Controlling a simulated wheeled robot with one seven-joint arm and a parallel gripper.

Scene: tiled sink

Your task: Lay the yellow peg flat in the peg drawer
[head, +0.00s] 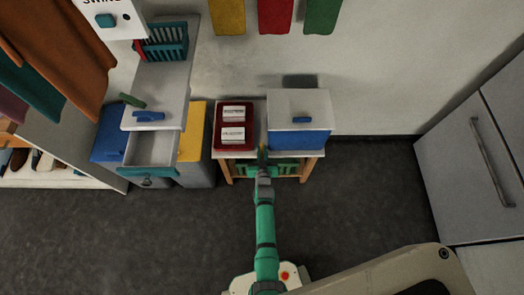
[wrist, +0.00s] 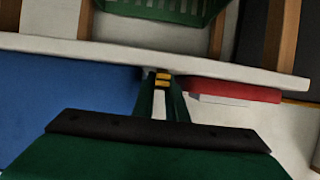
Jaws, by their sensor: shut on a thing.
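My gripper (head: 263,160) is shut on the yellow peg (wrist: 162,76), whose small yellow end shows between the green fingertips in the wrist view (wrist: 160,92). Most of the peg is hidden by the fingers. The gripper is at the front edge of the low table, between a red tray and a blue box. The peg drawer (head: 150,148) is pulled open to the left, below the grey counter, and its visible floor looks bare. A blue peg (head: 149,116) and a green peg (head: 132,100) lie on the counter above the drawer.
The red tray (head: 219,143) holds two white labelled packs. The blue box (head: 299,143) has a white lid. A green basket (wrist: 165,9) sits under the table (wrist: 60,47). A yellow-topped bin (head: 192,135) stands between drawer and table. The floor in front is clear.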

